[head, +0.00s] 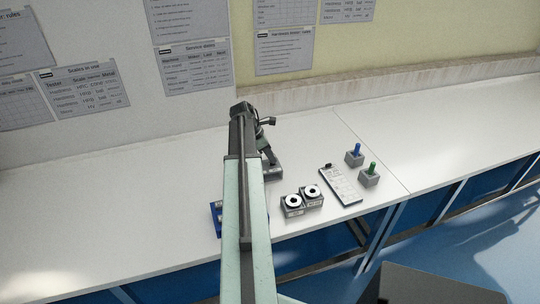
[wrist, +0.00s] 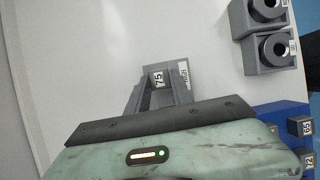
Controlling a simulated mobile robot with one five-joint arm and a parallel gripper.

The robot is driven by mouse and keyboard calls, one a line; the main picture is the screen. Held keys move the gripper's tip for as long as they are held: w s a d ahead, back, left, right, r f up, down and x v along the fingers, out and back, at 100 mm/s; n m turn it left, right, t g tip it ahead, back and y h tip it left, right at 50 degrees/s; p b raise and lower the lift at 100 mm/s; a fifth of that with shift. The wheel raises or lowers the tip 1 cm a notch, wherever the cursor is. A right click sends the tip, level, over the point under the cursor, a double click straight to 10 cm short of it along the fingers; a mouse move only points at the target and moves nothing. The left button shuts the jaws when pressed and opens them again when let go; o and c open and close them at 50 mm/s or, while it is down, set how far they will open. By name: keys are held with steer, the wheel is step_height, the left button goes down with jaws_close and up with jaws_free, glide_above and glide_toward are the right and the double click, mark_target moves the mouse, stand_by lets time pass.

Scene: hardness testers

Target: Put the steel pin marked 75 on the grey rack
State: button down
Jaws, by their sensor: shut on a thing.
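My gripper (wrist: 158,92) is shut on the steel pin marked 75 (wrist: 157,79), whose square labelled end faces up between the fingers in the wrist view. A grey rack (wrist: 184,68) with a white label on its right side shows just beyond and below the pin. In the head view my gripper (head: 268,156) is over the grey rack (head: 274,173), and the pin cannot be made out there. Whether the pin's lower end touches the rack is hidden.
A blue tray (wrist: 268,110) with pins marked 65 and 72 lies at the lower right. Two grey blocks with ring tops (head: 292,204) stand right of the rack. The table left is clear.

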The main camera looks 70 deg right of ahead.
steer(key=shift+f+b, duration=0.85)
steer(key=shift+f, duration=0.1)
steer(key=c, duration=1.1)
jaws_free()
steer(key=shift+r, duration=0.1)
steer(key=shift+o, duration=0.2)
steer(key=p+v, duration=0.7)
steer(key=shift+w+r, duration=0.2)
steer(key=shift+r, duration=0.15)
steer(key=shift+a, duration=0.1)
